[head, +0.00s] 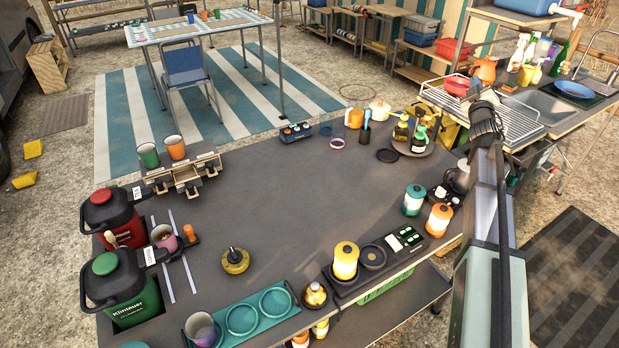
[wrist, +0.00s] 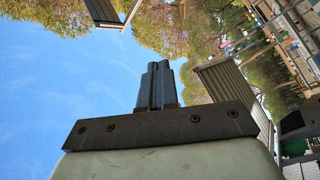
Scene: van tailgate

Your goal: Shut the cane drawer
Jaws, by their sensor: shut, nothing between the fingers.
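A small wooden drawer unit (head: 205,157) with a grey top stands at the left back of the dark table. Small drawer fronts with dark pulls (head: 187,184) face the front; at least one seems to stick out. I cannot read which is the cane drawer or tell how far it is open. My arm rises at the right, with my gripper (head: 478,86) far to the right of the unit and apart from it. In the wrist view my gripper (wrist: 157,84) has its dark fingers together, empty, against sky and trees.
A green cup (head: 149,155) and an orange cup (head: 175,148) stand on the unit. Red (head: 120,220) and green (head: 130,290) jugs, a pink mug (head: 164,238) and two pale strips are in front. A yellow-based knobbed item (head: 235,261) stands mid-table; the table middle is mostly clear.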

